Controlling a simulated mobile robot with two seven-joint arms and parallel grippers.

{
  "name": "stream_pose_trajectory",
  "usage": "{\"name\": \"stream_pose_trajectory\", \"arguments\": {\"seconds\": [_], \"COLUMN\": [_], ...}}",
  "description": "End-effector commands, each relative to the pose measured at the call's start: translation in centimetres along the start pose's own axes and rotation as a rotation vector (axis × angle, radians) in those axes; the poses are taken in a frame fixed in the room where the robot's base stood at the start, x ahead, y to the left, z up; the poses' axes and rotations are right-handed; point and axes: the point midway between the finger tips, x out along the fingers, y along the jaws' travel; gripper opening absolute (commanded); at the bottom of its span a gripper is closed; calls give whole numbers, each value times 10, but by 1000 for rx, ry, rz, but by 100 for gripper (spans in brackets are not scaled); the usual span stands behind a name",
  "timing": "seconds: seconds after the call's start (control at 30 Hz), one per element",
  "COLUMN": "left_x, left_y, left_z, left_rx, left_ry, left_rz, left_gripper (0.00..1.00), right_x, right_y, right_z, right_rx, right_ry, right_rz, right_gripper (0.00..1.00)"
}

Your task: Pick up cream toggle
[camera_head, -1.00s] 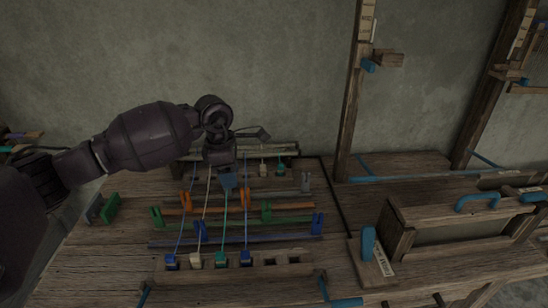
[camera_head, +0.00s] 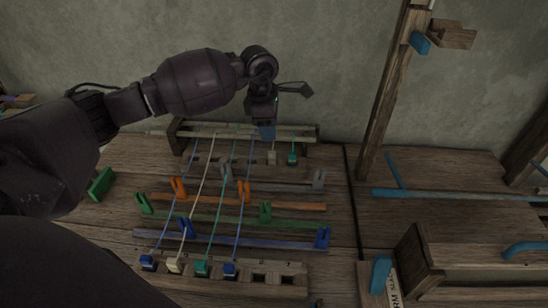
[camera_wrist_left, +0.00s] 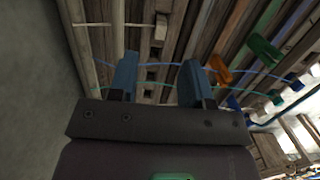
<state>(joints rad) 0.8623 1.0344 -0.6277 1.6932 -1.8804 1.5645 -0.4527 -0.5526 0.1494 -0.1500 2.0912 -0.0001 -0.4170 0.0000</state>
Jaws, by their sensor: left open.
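A cream toggle (camera_head: 272,158) stands at the back rail of the small thread frame, just left of a teal toggle (camera_head: 292,158). My left gripper (camera_head: 267,132) is open and empty, above and slightly behind the cream toggle in the head view. In the left wrist view the open jaws (camera_wrist_left: 157,82) show as two blue fingers. The cream toggle (camera_wrist_left: 160,27) is there beyond the fingertips, apart from them, with a pale cord running left from it. Another cream toggle (camera_head: 174,265) sits in the front slotted bar. My right gripper is not in view.
Blue, cream and teal cords run from the back rail to the front slotted bar (camera_head: 258,281). Orange, green and blue bars (camera_head: 230,240) with clips cross under them. A wooden post (camera_head: 385,105) and a box (camera_head: 415,250) stand to the right.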

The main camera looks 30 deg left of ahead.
Motion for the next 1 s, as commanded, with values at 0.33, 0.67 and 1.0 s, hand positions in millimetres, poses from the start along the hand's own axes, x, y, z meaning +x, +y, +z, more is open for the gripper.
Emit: {"name": "stream_pose_trajectory", "arguments": {"seconds": [0.33,0.67,1.0], "left_x": [43,78,93], "left_y": [-1,-4,-2], "left_z": [0,-4,-4], "left_rx": [0,-1,0], "left_ry": [1,1,1], "left_rz": [-3,-7,-2], "left_gripper": [45,45,45], "right_x": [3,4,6], "right_y": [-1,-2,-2], "right_z": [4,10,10], "right_rx": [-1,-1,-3], "right_ry": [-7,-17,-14], "right_rz": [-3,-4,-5], "right_gripper": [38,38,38]}}
